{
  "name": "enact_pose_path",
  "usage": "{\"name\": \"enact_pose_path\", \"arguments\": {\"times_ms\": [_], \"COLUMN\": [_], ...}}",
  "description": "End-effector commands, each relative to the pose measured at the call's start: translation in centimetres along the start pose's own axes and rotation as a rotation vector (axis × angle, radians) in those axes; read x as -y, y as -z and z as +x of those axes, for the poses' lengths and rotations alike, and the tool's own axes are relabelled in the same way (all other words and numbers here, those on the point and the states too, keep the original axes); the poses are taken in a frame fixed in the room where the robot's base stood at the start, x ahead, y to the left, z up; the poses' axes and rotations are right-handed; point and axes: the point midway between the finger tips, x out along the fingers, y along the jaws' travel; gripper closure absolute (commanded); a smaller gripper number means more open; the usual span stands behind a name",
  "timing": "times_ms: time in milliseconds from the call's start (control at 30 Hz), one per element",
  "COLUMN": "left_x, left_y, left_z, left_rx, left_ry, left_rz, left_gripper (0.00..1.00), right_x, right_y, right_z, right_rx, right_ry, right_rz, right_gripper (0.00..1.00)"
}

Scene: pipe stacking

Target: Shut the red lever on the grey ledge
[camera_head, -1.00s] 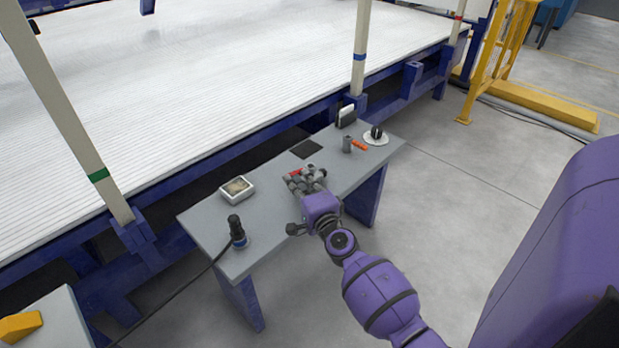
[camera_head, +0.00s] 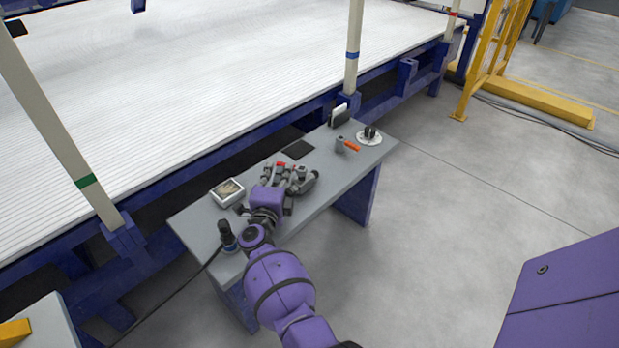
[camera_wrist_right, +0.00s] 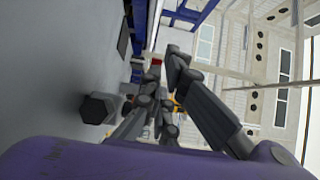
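The grey ledge (camera_head: 330,173) is a narrow bench top beside the large white ribbed platform. The red lever (camera_head: 281,164) shows only as a small red patch just beyond my right fingers; the rest is hidden. It also shows as a red patch beyond the fingertips in the right wrist view (camera_wrist_right: 157,62). My right gripper (camera_head: 284,172) is low over the middle of the ledge. Its fingers are spread, with nothing seen between them in the wrist view (camera_wrist_right: 166,85). Contact with the lever cannot be told. My left gripper is out of view.
On the ledge stand a framed tray (camera_head: 228,192), a black cylinder with a cable (camera_head: 227,236), a dark square pad (camera_head: 298,149), a small grey cylinder with an orange handle (camera_head: 351,146) and a white disc (camera_head: 369,139). A post (camera_head: 353,50) rises behind.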

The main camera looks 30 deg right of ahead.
Motion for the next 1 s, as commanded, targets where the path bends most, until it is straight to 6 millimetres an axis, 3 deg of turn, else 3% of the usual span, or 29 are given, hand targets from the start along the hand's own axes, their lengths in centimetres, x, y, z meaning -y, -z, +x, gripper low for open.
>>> {"name": "enact_pose_path", "arguments": {"times_ms": [400,1000], "left_x": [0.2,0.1], "left_y": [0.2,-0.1], "left_z": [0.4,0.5], "left_rx": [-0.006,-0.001], "left_ry": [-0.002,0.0], "left_rz": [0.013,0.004], "left_gripper": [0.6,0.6], "right_x": [0.2,0.4], "right_y": [-0.6,-0.6], "right_z": [1.9,2.5], "right_rx": [0.004,0.004], "right_ry": [0.002,0.003], "right_rz": [0.005,0.006], "right_gripper": [1.0,1.0]}}
